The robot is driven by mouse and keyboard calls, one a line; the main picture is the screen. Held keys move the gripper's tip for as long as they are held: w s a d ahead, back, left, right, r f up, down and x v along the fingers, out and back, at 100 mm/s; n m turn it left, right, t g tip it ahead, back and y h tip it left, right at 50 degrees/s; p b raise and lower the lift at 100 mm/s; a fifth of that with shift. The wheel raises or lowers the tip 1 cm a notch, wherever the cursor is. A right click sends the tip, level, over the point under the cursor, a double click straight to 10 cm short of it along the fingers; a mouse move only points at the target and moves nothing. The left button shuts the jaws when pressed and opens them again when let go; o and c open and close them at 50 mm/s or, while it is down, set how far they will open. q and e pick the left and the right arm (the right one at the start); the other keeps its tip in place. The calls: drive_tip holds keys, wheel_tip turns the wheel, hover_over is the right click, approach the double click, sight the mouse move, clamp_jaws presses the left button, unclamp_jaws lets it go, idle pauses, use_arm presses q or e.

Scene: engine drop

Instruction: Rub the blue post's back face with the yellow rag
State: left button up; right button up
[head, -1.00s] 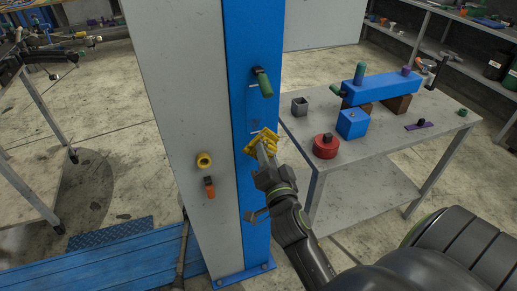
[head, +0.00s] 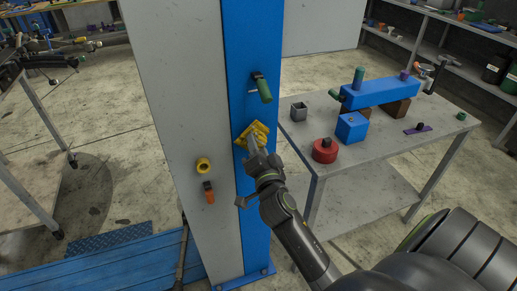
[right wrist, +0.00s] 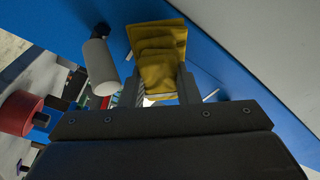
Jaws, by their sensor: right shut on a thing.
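The blue post (head: 252,60) stands upright beside a wide light-grey panel and shows its blue face toward me. My right gripper (head: 252,146) is shut on the yellow rag (head: 254,132) and holds it against or very close to the blue face, about mid-height in the head view. In the right wrist view the folded rag (right wrist: 158,48) sits between the fingers in front of the blue surface (right wrist: 210,70). Whether it presses on the surface cannot be told for sure. My left gripper is not in view.
A green handle (head: 264,90) sticks out of the post above the rag. A yellow ring (head: 203,165) and an orange handle (head: 209,195) are on the grey panel (head: 175,80). A grey table (head: 385,150) with a red round part (head: 325,150) and blue blocks stands close at right.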

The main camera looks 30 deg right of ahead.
sight(266, 133)
drive_tip(key=shift+b+x, duration=0.45)
drive_tip(key=shift+x, duration=0.55)
idle(0.5)
drive_tip(key=shift+a+f, duration=0.1)
drive_tip(key=shift+f, duration=0.05)
drive_tip(key=shift+s+d+b, duration=0.3)
drive_tip(key=shift+d+b, duration=0.1)
drive_tip(key=shift+d, duration=0.45)
drive_tip(key=shift+s+d+b, duration=0.1)
drive_tip(key=shift+d+b, duration=0.45)
drive_tip(key=shift+d, duration=0.5)
drive_tip(key=shift+w+a, duration=0.25)
drive_tip(key=shift+a, duration=0.7)
drive_tip(key=shift+w+a, duration=0.2)
drive_tip(key=shift+a, duration=0.75)
